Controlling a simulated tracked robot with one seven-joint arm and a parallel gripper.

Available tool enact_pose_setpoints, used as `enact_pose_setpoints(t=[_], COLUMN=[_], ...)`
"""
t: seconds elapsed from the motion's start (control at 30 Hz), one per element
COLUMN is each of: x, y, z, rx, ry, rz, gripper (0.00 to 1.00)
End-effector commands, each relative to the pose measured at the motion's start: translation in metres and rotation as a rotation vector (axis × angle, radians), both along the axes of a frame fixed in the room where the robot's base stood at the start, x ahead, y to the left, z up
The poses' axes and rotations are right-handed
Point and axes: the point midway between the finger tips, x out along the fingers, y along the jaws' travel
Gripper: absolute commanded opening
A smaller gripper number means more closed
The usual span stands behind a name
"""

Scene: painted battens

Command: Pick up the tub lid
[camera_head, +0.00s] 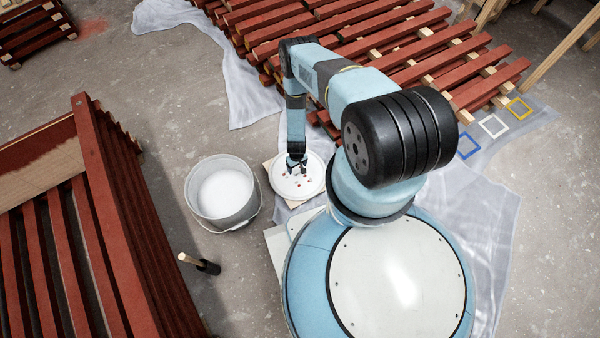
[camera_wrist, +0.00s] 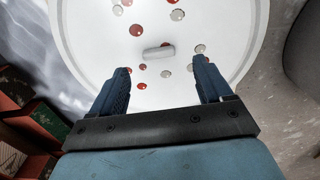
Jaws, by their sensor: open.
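The tub lid (camera_head: 314,181) is a white round disc dotted with red and grey paint drops. It lies flat beside the tub, over a pale board (camera_head: 268,172). In the wrist view the lid (camera_wrist: 225,38) fills the upper middle and has a small pale grip bar (camera_wrist: 158,52) near its centre. My gripper (camera_head: 297,164) points down over the lid. In the wrist view the fingers (camera_wrist: 162,66) are apart, one on each side of the bar, with nothing between them gripped. I cannot tell how high the fingertips are above the lid.
A grey tub (camera_head: 222,163) with white contents stands left of the lid. A brush-like tool (camera_head: 207,266) is below it. Red battens are stacked at left (camera_head: 110,190) and lie in rows at the top (camera_head: 400,40). Translucent sheeting (camera_head: 240,90) covers some floor.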

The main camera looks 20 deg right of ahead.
Motion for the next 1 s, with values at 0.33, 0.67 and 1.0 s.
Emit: enact_pose_setpoints(t=[0.33,0.67,1.0], x=[0.001,0.001,0.001], y=[-0.002,-0.002,-0.002], z=[-0.04,-0.048,-0.048], rx=[-0.001,-0.001,-0.001], ry=[0.0,0.0,0.001], rz=[0.001,0.001,0.001], gripper=[0.79,0.79,0.53])
